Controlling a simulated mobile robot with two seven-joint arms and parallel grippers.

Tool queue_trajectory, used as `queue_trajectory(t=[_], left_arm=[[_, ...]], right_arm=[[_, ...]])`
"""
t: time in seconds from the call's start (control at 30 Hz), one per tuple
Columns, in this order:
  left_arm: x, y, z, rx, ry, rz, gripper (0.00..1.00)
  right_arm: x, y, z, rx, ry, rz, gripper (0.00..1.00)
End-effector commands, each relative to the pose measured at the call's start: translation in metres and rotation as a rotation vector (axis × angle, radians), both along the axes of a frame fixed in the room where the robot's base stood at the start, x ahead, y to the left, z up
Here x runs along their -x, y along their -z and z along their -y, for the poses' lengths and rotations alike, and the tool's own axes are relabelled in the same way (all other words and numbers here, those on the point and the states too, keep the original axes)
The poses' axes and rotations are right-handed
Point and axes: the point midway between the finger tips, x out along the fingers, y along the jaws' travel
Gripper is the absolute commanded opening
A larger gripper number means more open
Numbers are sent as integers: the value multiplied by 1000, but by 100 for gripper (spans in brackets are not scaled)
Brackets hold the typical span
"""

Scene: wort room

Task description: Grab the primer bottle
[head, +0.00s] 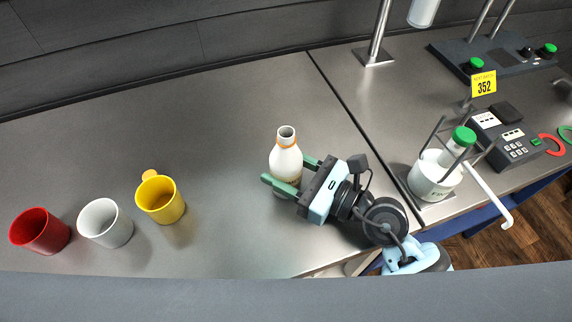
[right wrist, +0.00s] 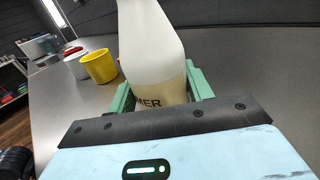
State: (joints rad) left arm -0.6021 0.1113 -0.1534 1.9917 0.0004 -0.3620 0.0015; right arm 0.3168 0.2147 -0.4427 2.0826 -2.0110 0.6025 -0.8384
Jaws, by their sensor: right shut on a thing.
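The primer bottle (head: 286,160) is white with an orange ring at its neck and stands upright on the grey counter. In the right wrist view the bottle (right wrist: 150,45) fills the middle, and the letters "MER" show on its cream label. My right gripper (head: 287,178) is shut on the lower part of the bottle, with one green finger on each side. The green fingers also show in the right wrist view beside the bottle. The bottle's base is partly hidden by the gripper. My left gripper is not in view.
Red (head: 40,231), white (head: 105,223) and yellow (head: 160,198) cups stand to the left. A white beaker (head: 434,178) with a green-capped bottle in a stand is at right, near a keypad device (head: 504,138). The counter behind the primer bottle is clear.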

Motion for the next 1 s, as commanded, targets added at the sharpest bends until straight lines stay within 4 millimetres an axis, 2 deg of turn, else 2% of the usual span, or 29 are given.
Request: queue_trajectory(t=[0.47,1.0], left_arm=[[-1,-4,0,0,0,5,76],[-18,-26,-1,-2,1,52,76]], right_arm=[[0,-10,0,-2,0,4,22],[0,-58,0,0,0,9,22]])
